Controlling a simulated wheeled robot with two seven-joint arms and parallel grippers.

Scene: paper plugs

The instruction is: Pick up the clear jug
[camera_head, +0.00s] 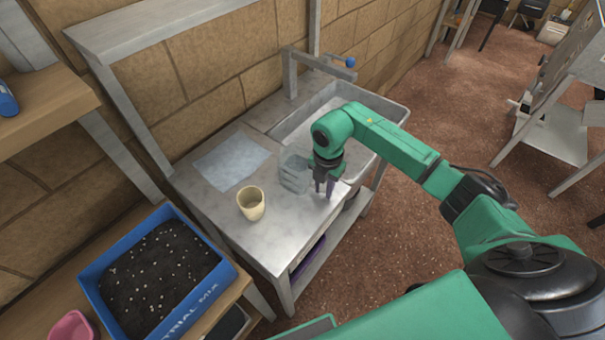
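The clear jug (293,172) stands on the grey metal counter, just left of the sink. It looks upright and see-through. My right gripper (325,188) points down over the counter, just right of the jug and close beside it. Its dark fingers seem a little apart, with a bright strip of counter between them, and I see nothing held. Whether the gripper touches the jug cannot be told. My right arm hides part of the sink and perhaps the jug's right edge. My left gripper is not in view.
A cream cup (251,203) stands in front of and left of the jug. A pale blue sheet (231,162) lies behind the cup. The sink (381,107) with its blue-knobbed tap (350,62) is at the back right. A blue soil tray (97,281) is at lower left.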

